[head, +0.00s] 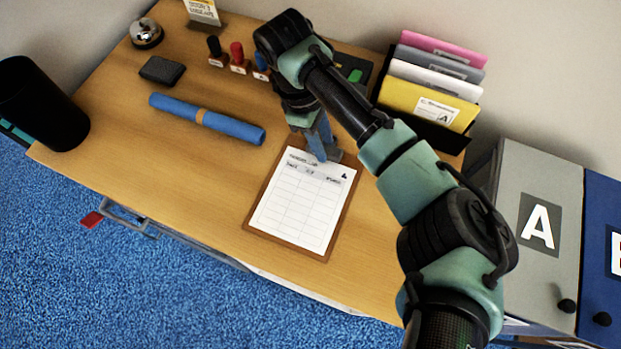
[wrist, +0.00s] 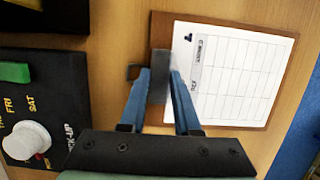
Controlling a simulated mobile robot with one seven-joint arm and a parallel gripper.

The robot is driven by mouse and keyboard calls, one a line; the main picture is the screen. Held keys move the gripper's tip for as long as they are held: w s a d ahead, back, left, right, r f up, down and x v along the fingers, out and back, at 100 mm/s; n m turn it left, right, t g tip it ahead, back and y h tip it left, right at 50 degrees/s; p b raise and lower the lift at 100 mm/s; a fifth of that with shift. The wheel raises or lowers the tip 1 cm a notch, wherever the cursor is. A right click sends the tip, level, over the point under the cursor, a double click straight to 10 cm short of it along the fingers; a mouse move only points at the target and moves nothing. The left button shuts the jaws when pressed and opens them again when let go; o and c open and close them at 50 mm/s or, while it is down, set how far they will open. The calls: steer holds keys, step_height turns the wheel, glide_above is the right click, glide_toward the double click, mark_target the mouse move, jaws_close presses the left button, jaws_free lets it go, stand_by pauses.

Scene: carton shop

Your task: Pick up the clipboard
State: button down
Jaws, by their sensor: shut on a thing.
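The clipboard (head: 256,217) is a brown board with a white printed form, lying on the wooden desk (head: 185,163). In the wrist view the clipboard (wrist: 287,75) is at the upper right, with its grey metal clip at its near end. My gripper (head: 327,157) is over the clip end of the board. In the wrist view the blue fingers of my gripper (wrist: 168,80) are shut on the clip, one finger on either side. The clipboard looks level, and I cannot tell whether it is raised off the desk.
A blue roll (head: 173,106) lies left of the clipboard. Stamps (head: 238,62), a dark block (head: 162,70) and a bell (head: 146,33) stand at the back. A folder rack (head: 423,122) stands at right. A black panel with a white knob (wrist: 26,141) is beside my gripper.

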step_height(320, 180, up, 10)
steer(key=p, duration=0.1)
stand_by(0.5)
stand_by(0.8)
